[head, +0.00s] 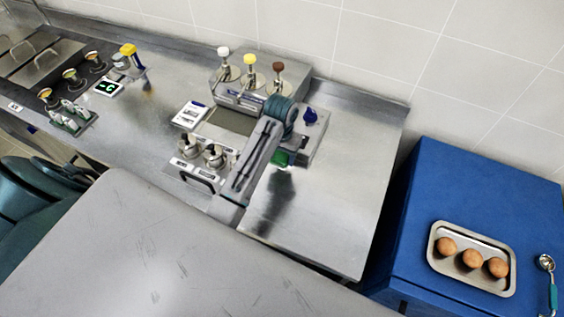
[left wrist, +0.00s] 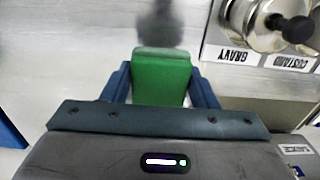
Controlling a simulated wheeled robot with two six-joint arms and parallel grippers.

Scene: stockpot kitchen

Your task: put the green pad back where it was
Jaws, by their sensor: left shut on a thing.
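The green pad (head: 281,158) is held by my left gripper (head: 284,165) above the bare steel counter (head: 325,200), with a dark shadow or reflection below it. In the left wrist view the green pad (left wrist: 161,80) sits between the two blue fingers of my left gripper (left wrist: 160,85), which is shut on it. Much of the pad is hidden behind my arm in the head view. My right gripper is in neither view.
Lidded pots (head: 213,155) stand left of my arm; one beside the label GRAVY shows in the wrist view (left wrist: 262,22). Pump bottles (head: 249,72) stand behind. A blue cabinet (head: 425,190) at right bears a tray (head: 437,262) of three brown round items. The counter right of my arm is clear.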

